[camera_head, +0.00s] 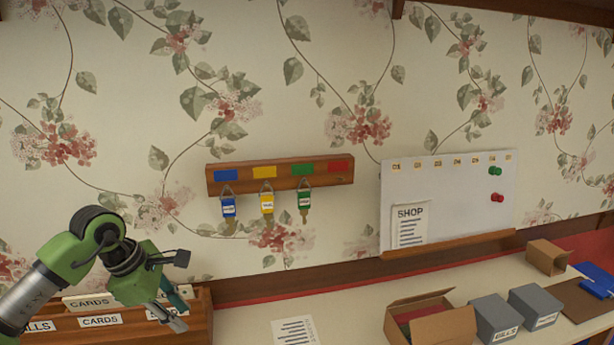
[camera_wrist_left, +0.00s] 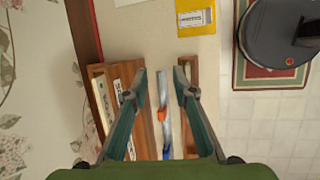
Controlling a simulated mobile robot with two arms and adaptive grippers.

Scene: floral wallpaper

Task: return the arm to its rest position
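My left arm comes in from the lower left in the head view. Its green gripper (camera_head: 176,308) hangs fingers-down over the wooden card box (camera_head: 205,325), which holds labelled cards. In the left wrist view the two fingers of the left gripper (camera_wrist_left: 160,84) are apart with nothing held between them. The card box (camera_wrist_left: 106,84) lies below them, with a pale strip and small orange and blue items showing in the gap. I cannot tell from these frames whether the fingers touch the box. My right gripper is not in view.
A key rack (camera_head: 280,173) with blue, yellow and green-tagged keys hangs on the wall, beside a whiteboard (camera_head: 450,215). A paper (camera_head: 295,331), an open cardboard box (camera_head: 430,320) and grey boxes (camera_head: 494,318) are on the counter. The counter between card box and paper is clear.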

